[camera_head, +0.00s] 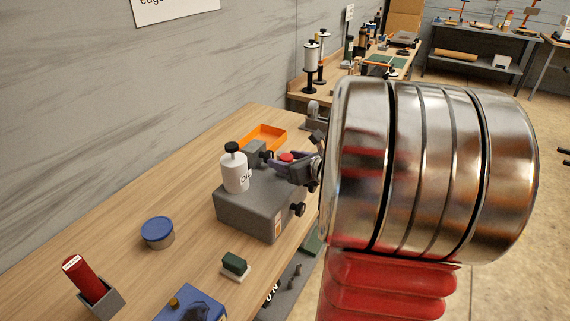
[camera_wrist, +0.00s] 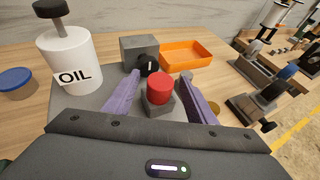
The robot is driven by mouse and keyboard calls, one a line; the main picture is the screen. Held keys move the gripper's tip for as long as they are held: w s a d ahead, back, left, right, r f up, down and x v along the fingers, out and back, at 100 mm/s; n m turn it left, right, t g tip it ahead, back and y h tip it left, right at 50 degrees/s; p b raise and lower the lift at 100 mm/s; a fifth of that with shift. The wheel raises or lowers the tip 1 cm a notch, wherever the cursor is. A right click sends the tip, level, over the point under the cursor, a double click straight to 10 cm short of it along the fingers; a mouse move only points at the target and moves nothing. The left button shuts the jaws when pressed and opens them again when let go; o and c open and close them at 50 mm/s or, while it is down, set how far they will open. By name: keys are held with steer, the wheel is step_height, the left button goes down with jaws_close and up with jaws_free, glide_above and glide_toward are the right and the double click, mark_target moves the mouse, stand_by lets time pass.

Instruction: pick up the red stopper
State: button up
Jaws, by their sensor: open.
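The red stopper (camera_wrist: 160,88) is a short red cylinder seated upright in a small grey holder (camera_wrist: 160,106) on the grey machine block. In the head view the red stopper (camera_head: 286,157) shows only as a small red patch, partly hidden by my gripper. My gripper (camera_wrist: 163,88) is open, its two purple fingers one on each side of the stopper, with visible gaps. In the head view my gripper (camera_head: 284,167) is over the top of the grey block (camera_head: 262,210).
A white oil bottle (camera_head: 235,172) with a black cap stands on the block, left of the stopper. An orange tray (camera_head: 268,134) lies behind. A blue-lidded tin (camera_head: 158,232), a red item in a grey stand (camera_head: 93,285) and a green-topped pad (camera_head: 235,266) are on the wooden table.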

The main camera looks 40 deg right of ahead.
mark_target(287, 156)
steer(key=c, duration=1.1)
steer(key=shift+r, duration=0.15)
step_height(287, 156, up, 10)
steer(key=shift+f, duration=0.1)
stand_by(0.7)
